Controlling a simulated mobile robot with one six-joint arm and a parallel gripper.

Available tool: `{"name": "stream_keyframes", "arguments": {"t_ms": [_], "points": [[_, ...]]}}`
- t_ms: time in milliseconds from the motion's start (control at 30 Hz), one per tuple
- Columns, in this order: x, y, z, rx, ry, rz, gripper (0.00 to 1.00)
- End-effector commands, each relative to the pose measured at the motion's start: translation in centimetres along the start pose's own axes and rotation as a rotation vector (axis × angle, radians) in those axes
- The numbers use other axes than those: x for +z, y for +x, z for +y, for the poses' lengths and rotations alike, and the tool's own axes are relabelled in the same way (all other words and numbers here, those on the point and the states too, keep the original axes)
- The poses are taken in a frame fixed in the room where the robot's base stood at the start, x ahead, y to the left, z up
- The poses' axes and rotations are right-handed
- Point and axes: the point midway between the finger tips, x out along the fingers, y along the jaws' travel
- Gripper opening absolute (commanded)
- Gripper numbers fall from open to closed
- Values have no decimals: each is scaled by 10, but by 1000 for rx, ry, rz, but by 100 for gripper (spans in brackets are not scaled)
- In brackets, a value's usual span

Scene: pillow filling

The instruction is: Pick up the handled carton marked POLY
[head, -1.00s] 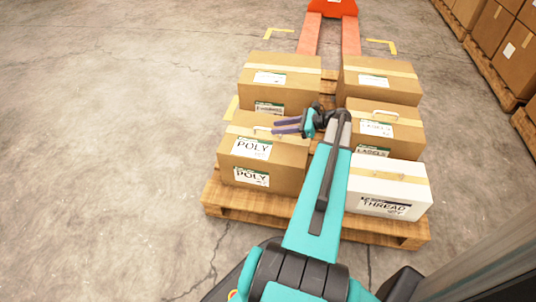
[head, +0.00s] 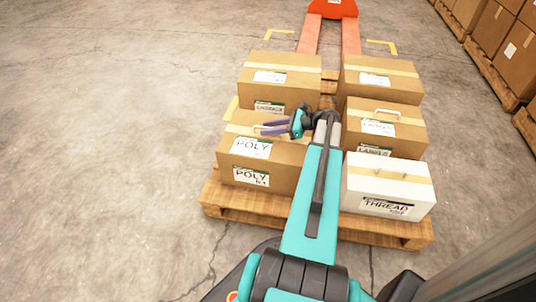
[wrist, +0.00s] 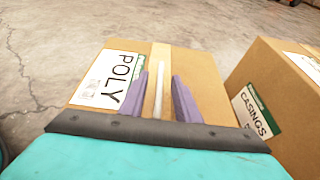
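The brown POLY carton (head: 281,174) sits at the front left of the pallet, with white POLY labels on its top and front. My gripper (head: 258,129) is over its top, pointing left. In the wrist view my gripper (wrist: 160,75) is open. Its two purple fingers stand on either side of a pale handle (wrist: 159,94) on the taped top of the POLY carton (wrist: 205,70). Whether either finger touches the handle I cannot tell.
The CASINGS carton (wrist: 255,85) is close on the right in the wrist view. A white THREAD carton (head: 385,187) and a LABELS carton (head: 400,138) stand on the right of the wooden pallet (head: 260,205). The concrete floor at left is clear.

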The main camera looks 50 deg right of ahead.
Motion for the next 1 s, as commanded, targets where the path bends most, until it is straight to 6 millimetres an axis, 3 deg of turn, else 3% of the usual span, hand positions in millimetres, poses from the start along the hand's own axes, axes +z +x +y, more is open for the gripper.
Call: {"name": "stream_keyframes", "arguments": {"t_ms": [167, 700, 867, 1000], "points": [[0, 10, 0, -2, 0, 0, 30], [0, 10, 0, -2, 1, 0, 30], [0, 10, 0, -2, 1, 0, 2], [0, 10, -1, -2, 1, 0, 0]]}}
